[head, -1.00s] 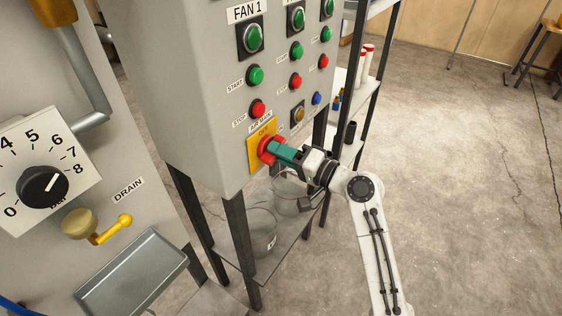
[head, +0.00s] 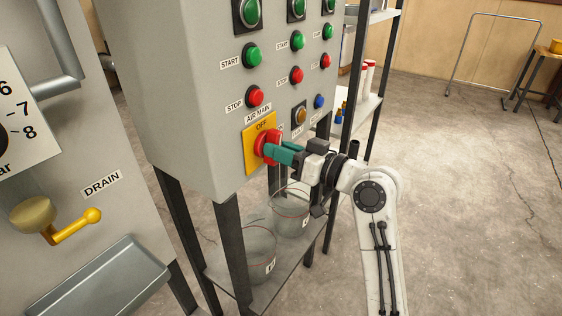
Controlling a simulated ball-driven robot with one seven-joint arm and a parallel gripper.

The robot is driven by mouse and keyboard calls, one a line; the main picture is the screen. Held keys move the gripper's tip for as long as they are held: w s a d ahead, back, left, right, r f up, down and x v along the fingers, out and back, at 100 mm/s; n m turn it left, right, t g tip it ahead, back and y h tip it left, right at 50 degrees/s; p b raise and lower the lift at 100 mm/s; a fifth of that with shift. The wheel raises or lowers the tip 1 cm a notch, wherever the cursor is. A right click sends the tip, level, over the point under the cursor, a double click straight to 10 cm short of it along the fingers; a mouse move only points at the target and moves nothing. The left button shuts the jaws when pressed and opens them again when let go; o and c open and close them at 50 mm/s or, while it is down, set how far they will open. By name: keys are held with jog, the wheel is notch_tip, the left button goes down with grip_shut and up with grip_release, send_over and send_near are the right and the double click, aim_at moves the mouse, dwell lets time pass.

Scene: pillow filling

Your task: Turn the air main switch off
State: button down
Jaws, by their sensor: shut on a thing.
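The air main switch is a red rotary knob (head: 261,143) on a yellow plate (head: 250,158). It sits low on the grey control panel (head: 185,110), with an "AIR MAIN" label above it and "OFF" at the top of the plate. My gripper (head: 279,149) reaches in from the right, and its teal fingers are shut on the red knob. The fingers hide part of the knob and the plate's right side, so I cannot read the knob's exact position.
Green and red buttons (head: 255,97) sit just above the switch. A yellow drain lever (head: 75,226) and a grey tray (head: 110,285) are at left.

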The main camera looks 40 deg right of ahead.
jog(key=shift+a+f+n+b, duration=0.1)
jog(key=shift+n+b, duration=0.9)
jog(key=shift+n, duration=0.3)
jog(key=shift+w, duration=0.1)
jog(key=c, duration=1)
grip_release()
jog(key=shift+o, duration=0.2)
jog(key=v, duration=1.1)
jog(key=shift+b, duration=0.3)
jog(key=shift+w, duration=0.1)
